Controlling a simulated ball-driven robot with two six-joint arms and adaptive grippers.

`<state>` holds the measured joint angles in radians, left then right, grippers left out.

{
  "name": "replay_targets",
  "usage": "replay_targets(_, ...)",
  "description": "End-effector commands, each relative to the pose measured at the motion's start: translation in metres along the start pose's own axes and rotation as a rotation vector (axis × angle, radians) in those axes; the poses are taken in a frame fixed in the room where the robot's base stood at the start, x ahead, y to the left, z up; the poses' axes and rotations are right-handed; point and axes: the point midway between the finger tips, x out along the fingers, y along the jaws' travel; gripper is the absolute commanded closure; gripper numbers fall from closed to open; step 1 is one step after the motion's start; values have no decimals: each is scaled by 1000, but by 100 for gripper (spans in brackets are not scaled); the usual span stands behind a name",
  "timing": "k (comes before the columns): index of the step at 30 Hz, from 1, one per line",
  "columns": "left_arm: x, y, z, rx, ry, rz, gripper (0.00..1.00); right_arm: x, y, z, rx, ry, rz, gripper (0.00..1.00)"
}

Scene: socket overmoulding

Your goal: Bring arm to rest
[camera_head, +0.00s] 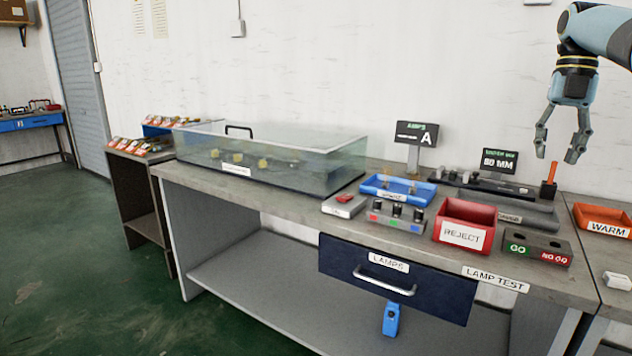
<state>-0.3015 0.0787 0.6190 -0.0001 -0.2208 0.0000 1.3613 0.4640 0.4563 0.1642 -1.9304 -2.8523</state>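My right gripper (560,145) hangs at the upper right, fingers pointing down. Its two fingers are spread apart with nothing between them. It is above the back right of the grey workbench (270,204) and touches nothing there that I can see. My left gripper is not in view.
The bench holds a clear-walled tank (335,172), a blue tray (415,200), a red reject bin (480,211), a go/no-go block (535,247) and a small "A" display (416,134). An orange peg (549,182) stands upright below my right gripper. An orange warm tray (603,220) is at right.

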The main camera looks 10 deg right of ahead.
Motion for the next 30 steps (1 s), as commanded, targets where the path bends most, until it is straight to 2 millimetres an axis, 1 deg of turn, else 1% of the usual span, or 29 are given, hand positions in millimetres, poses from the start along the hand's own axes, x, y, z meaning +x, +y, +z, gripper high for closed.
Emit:
replay_targets(1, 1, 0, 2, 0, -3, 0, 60, 10, -2, -1, 1, 12, -9, 65)
replay_targets(5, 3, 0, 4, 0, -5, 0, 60, 30, -5, -4, 1, 35, -28, 65)
replay_targets(8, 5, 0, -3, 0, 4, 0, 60, 48, -7, -8, 0, 57, -45, 65)
replay_targets(11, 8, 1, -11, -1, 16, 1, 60, 70, -9, -13, -2, 85, -67, 65)
replay_targets(14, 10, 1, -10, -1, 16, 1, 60, 98, -13, -20, -5, 119, -93, 65)
replay_targets(15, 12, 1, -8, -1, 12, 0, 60, 112, -15, -24, -6, 136, -107, 65)
replay_targets(17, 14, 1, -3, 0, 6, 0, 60, 134, -18, -30, -9, 163, -127, 65)
replay_targets(20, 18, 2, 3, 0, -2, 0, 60, 177, -26, -45, -16, 216, -168, 65)
replay_targets(23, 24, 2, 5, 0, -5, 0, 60, 231, -37, -65, -24, 277, -219, 65)
replay_targets(24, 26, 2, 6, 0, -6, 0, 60, 258, -43, -75, -27, 300, -242, 65)
replay_targets(26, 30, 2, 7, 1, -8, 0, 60, 298, -53, -92, -24, 330, -277, 65)
replay_targets(27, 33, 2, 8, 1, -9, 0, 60, 324, -61, -103, -14, 343, -300, 65)
replay_targets(29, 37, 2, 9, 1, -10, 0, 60, 363, -72, -120, 9, 359, -334, 65)
replay_targets(30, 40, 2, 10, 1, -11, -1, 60, 388, -80, -133, 28, 366, -357, 65)
